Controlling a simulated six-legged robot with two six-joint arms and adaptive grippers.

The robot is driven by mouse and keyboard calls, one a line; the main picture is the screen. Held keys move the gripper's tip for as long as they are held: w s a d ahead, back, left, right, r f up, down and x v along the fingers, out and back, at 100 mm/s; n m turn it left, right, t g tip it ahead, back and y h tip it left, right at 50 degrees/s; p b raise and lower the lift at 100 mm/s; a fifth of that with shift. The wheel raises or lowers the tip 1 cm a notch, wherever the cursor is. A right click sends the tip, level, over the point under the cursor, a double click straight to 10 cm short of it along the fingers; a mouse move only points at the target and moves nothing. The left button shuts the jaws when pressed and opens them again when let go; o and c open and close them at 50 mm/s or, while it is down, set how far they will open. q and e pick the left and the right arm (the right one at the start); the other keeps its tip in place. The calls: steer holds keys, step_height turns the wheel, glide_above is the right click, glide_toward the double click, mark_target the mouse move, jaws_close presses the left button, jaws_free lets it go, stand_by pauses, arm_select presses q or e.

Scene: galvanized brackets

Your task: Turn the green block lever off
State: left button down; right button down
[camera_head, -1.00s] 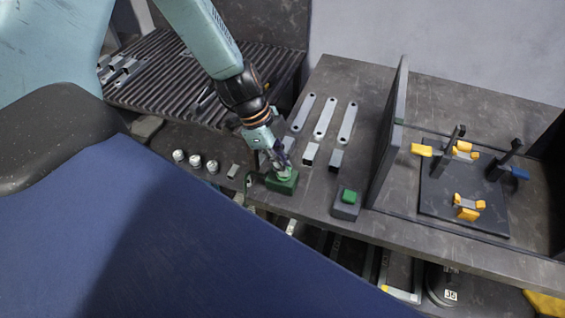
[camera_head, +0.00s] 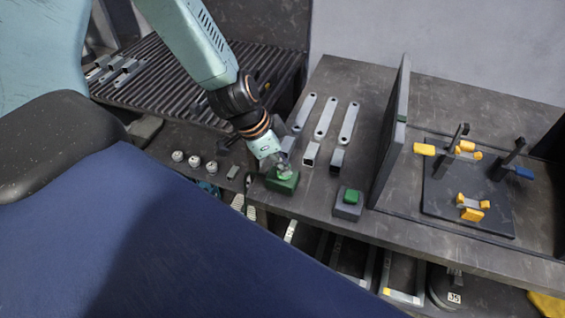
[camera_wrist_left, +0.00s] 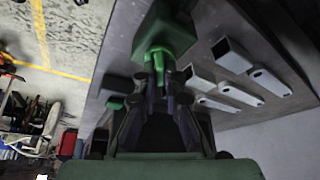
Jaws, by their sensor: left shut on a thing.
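The green block (camera_head: 283,182) stands near the front edge of the dark bench. Its light green lever (camera_head: 286,174) is partly hidden by my left gripper (camera_head: 279,166), which comes down on it from the upper left. In the left wrist view, the green block (camera_wrist_left: 165,32) is just ahead of my left gripper (camera_wrist_left: 160,75), whose fingers are closed around the bright green lever (camera_wrist_left: 158,60). The lever's exact angle is hard to tell. My right gripper is in neither view.
A grey box with a green top (camera_head: 348,204) stands right of the block. Flat brackets (camera_head: 326,118) and short square tubes (camera_head: 311,154) lie behind it. An upright dark panel (camera_head: 390,135) rises farther right, beside a fixture plate (camera_head: 447,200) with yellow pads. Small silver cylinders (camera_head: 195,162) stand left.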

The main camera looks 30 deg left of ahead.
arm_select(q)
steer(key=shift+s+d+f+n, duration=0.1)
steer(key=shift+s+n, duration=0.05)
steer(key=shift+n, duration=0.45)
steer(key=n+y, duration=0.1)
steer(key=n, duration=0.1)
steer(key=n+t+y, duration=0.1)
steer(key=n, duration=0.2)
steer(key=shift+s+d+n+b, duration=0.1)
steer(key=shift+n+b, duration=0.2)
steer(key=shift+d+n+y, duration=0.1)
steer(key=shift+n+y, duration=1)
steer(key=shift+n, duration=1.2)
steer(key=c, duration=1.4)
jaws_free()
steer(key=shift+c, duration=0.2)
steer(key=v, duration=1.2)
